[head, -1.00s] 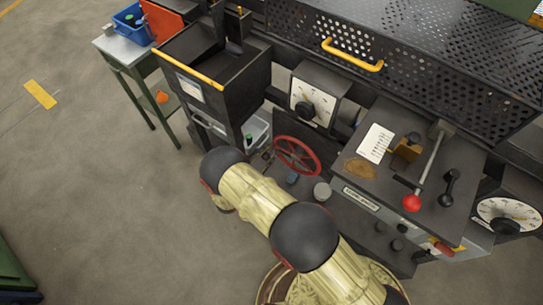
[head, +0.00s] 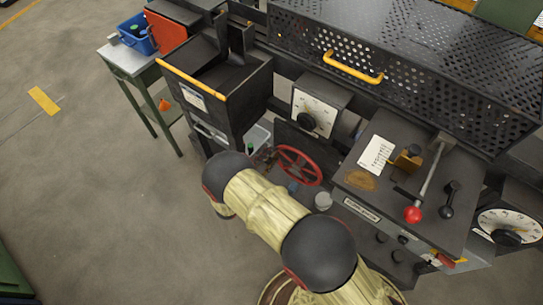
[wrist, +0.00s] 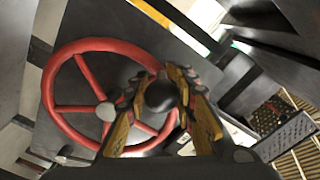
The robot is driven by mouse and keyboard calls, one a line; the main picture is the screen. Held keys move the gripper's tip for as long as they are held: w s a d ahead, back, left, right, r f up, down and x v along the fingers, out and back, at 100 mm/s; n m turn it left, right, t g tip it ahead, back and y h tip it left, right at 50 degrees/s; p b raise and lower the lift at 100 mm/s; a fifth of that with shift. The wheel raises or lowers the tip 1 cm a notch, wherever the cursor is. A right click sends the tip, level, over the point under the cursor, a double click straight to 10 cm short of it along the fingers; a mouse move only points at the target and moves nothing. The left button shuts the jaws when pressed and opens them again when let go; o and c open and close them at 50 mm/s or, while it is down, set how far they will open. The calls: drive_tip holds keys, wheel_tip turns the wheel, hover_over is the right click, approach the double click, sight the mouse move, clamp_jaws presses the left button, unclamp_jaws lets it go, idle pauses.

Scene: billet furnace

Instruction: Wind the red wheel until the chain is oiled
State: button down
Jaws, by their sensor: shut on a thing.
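The red wheel (head: 298,165) is a spoked handwheel low on the front of the dark machine, just beyond my arm in the head view. In the wrist view the wheel (wrist: 106,111) fills the left and middle, with a grey hub and several spokes. My gripper (wrist: 161,92) has its two yellow-and-dark fingers closed on a round black knob (wrist: 161,95) at the right side of the wheel's rim.
A black box with a yellow edge bar (head: 192,80) stands left of the wheel. A white dial (head: 314,112) is above it. A panel with a red-knobbed lever (head: 413,214) is to the right. A side table (head: 128,62) holds a blue bin (head: 138,35).

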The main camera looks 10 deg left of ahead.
drive_tip(key=shift+w+a+r, duration=0.25)
drive_tip(key=shift+w+r, duration=0.05)
drive_tip(key=c, duration=1.8)
unclamp_jaws()
drive_tip(key=shift+c, duration=0.2)
drive_tip(key=o, duration=0.4)
drive_tip(key=shift+d+f, duration=0.1)
drive_tip(key=shift+d, duration=0.05)
drive_tip(key=shift+c, duration=0.2)
drive_tip(key=shift+f, duration=0.1)
drive_tip(key=shift+s, duration=0.1)
drive_tip(key=v, duration=1.2)
drive_tip(key=shift+d, duration=0.1)
